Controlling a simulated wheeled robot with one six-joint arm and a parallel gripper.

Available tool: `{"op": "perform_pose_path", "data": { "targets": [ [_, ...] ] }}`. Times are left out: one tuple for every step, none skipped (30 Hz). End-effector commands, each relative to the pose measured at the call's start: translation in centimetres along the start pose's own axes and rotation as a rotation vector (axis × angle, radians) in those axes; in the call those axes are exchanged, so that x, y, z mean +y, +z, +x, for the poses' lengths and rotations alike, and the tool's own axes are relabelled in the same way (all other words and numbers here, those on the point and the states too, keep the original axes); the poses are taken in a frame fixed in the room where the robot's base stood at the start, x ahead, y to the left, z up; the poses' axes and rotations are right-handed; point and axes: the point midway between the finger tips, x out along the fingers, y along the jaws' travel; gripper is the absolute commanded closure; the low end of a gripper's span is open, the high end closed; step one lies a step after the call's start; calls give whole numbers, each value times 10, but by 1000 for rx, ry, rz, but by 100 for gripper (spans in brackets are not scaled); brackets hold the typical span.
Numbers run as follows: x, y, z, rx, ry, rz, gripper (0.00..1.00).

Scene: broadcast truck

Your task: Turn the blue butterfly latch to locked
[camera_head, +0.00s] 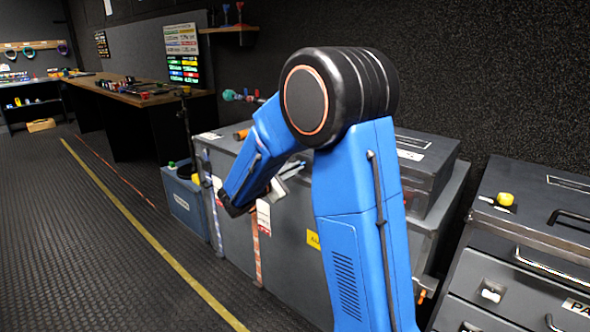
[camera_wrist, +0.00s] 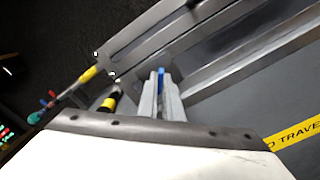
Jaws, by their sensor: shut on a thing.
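The blue butterfly latch (camera_wrist: 161,73) shows in the wrist view as a small blue sliver between my fingertips. My gripper (camera_wrist: 161,86) is shut on it, with the fingers pointing at the front of a grey case (camera_wrist: 240,105) just below its lid edge. Most of the latch is hidden by the fingers, so I cannot tell its turn. In the head view my gripper (camera_head: 291,171) shows only in part beside the grey case (camera_head: 285,240). My blue arm hides the latch there.
A yellow-and-black handled thing (camera_wrist: 108,101) is left of my fingers. A smaller dark case (camera_head: 425,160) sits on top. A drawer unit (camera_head: 520,250) stands right. The floor (camera_head: 110,260) at left is clear.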

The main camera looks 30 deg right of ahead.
Motion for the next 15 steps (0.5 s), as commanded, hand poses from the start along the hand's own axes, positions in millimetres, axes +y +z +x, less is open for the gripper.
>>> {"op": "perform_pose_path", "data": {
  "targets": [
    [-1,0,0,0,-1,43,100],
    [-1,0,0,0,-1,71,100],
    [-1,0,0,0,-1,110,100],
    [-1,0,0,0,-1,138,100],
    [-1,0,0,0,-1,166,100],
    [-2,0,0,0,-1,205,100],
    [-2,0,0,0,-1,233,100],
    [-2,0,0,0,-1,261,100],
    [-2,0,0,0,-1,300,100],
    [-2,0,0,0,-1,328,100],
    [-2,-1,0,0,-1,356,100],
    [-2,-1,0,0,-1,394,100],
    [-2,-1,0,0,-1,422,100],
    [-3,-1,0,0,-1,449,100],
    [-3,-1,0,0,-1,485,100]
  ]
}}
